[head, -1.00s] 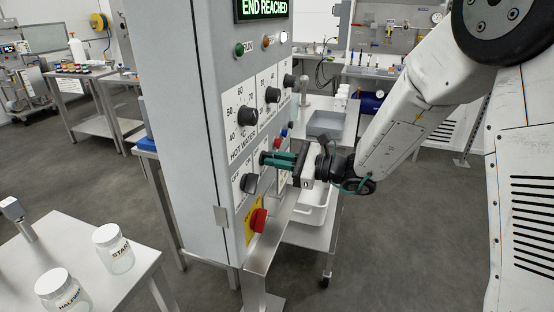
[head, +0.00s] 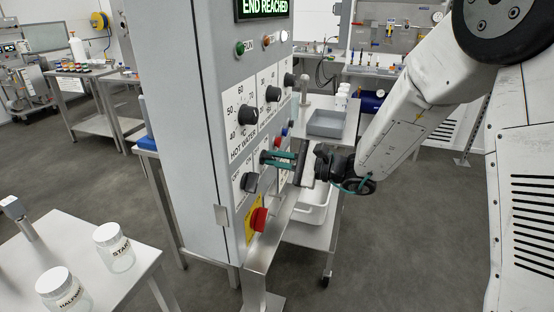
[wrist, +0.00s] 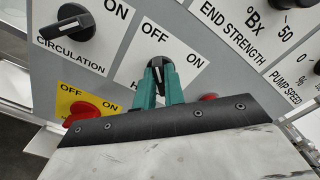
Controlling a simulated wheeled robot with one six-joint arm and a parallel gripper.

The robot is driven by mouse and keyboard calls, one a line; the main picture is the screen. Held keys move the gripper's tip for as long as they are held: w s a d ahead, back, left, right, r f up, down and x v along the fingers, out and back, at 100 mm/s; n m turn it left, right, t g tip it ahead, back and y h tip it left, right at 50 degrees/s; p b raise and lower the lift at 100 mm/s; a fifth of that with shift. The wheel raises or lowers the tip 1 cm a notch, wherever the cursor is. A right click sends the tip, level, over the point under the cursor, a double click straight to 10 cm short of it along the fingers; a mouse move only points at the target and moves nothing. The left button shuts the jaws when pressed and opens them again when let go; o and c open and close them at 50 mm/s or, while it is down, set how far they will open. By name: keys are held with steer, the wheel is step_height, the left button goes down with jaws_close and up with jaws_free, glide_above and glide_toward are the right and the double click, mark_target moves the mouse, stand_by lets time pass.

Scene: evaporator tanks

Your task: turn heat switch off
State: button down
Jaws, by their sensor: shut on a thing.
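The heat switch (wrist: 157,70) is a black knob with a white mark, under OFF and ON labels on the grey control panel. In the wrist view its mark points up toward OFF. My gripper (wrist: 159,82) has its two teal fingers shut on this knob, one on each side. The name below the switch is mostly hidden behind the gripper.
The black circulation switch (wrist: 68,22) is beside the heat switch. Another red button (wrist: 208,97) is partly hidden by the gripper. A metal ledge (head: 268,240) runs below the panel. Black dials (head: 248,116) are above.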

steer(key=c, duration=1.5)
jaws_free()
steer(key=v, duration=0.8)
